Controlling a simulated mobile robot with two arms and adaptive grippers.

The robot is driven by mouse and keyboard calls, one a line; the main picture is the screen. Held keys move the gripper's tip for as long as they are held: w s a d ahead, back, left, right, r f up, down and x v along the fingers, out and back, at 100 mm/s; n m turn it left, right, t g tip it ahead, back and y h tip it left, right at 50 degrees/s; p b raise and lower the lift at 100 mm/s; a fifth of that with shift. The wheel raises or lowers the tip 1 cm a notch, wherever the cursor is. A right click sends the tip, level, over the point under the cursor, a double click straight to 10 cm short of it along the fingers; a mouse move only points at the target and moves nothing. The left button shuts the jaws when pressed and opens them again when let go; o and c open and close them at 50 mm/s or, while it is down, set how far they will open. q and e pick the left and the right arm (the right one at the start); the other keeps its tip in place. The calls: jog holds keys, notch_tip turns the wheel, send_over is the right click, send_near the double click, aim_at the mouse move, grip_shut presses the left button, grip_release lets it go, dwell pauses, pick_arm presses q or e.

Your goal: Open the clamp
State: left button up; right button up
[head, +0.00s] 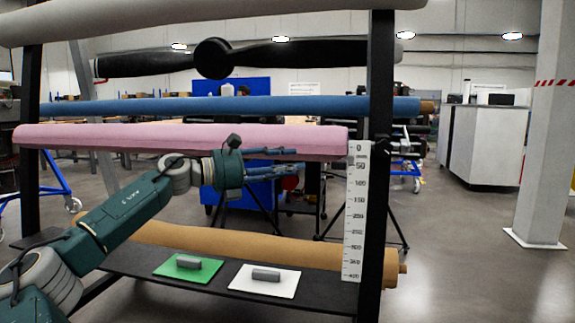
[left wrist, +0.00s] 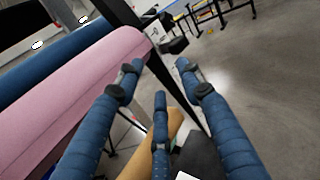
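A small black fitting (head: 382,147) on the dark right-hand post, just past the right end of the pink roll (head: 190,138), looks like the clamp. In the left wrist view a black piece (left wrist: 174,45) beside the pink roll's end appears to be the same fitting; whether it is open or shut I cannot tell. My left gripper (head: 297,160) is in front of the pink roll, left of the fitting and apart from it. Its blue fingers (left wrist: 159,76) are spread, with nothing between them, and point toward the post. My right gripper is not in view.
A blue roll (head: 240,106) lies above the pink one and a brown roll (head: 230,242) below. A white scale strip (head: 353,210) runs down the post. The lower shelf holds a green plate (head: 170,268) and a white plate (head: 245,286), each with a grey block. Open floor lies right.

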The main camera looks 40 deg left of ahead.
pick_arm(q)
jog(key=shift+r, duration=0.1)
notch_tip(320, 180, up, 10)
dwell(0.6)
jog(key=shift+f, duration=0.25)
